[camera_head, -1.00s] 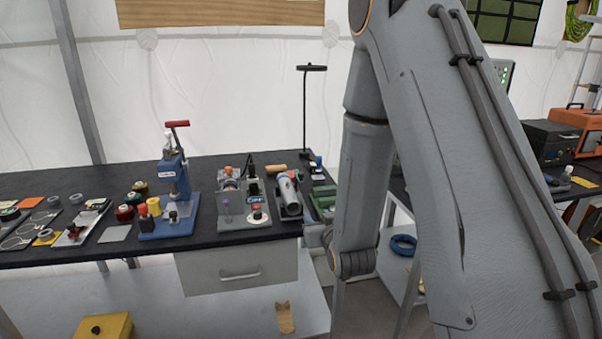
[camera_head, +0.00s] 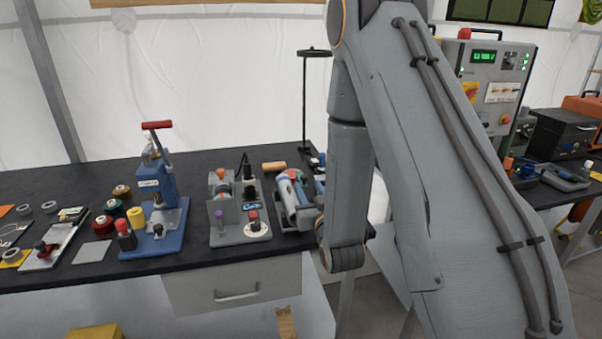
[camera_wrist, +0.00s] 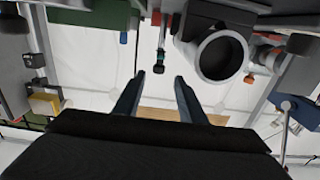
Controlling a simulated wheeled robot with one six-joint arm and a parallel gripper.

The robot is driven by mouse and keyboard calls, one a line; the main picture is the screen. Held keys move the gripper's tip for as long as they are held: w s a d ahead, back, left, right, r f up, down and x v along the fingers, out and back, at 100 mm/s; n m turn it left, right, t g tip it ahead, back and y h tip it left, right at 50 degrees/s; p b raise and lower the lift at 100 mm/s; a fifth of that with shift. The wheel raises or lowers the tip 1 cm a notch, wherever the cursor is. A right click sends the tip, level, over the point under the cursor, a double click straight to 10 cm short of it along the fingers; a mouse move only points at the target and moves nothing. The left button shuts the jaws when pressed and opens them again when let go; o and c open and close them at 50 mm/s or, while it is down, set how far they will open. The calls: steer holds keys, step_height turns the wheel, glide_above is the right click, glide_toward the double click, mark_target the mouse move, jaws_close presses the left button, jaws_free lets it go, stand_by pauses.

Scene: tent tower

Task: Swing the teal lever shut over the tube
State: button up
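A thick grey tube (camera_head: 289,201) lies tilted in a fixture on the bench, left of my arm in the head view. In the wrist view, which looks upside down, the tube's round open end (camera_wrist: 220,57) is right of my gripper (camera_wrist: 158,82). My gripper is open and empty. A thin dark upright piece with a small teal band (camera_wrist: 159,57) shows beyond and between the fingertips, apart from them. My gripper is hidden in the head view.
A grey fixture (camera_head: 240,232) and a blue press with a red handle (camera_head: 160,205) stand left of the tube. A thin black stand (camera_head: 304,105) is behind it. A control box (camera_head: 492,85) stands at the right. The bench's back left is clear.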

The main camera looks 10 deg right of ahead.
mark_target(305, 179)
steer(key=shift+w+d+p, duration=0.1)
steer(key=shift+w+p, duration=0.95)
steer(key=shift+w, duration=2.55)
jaws_close()
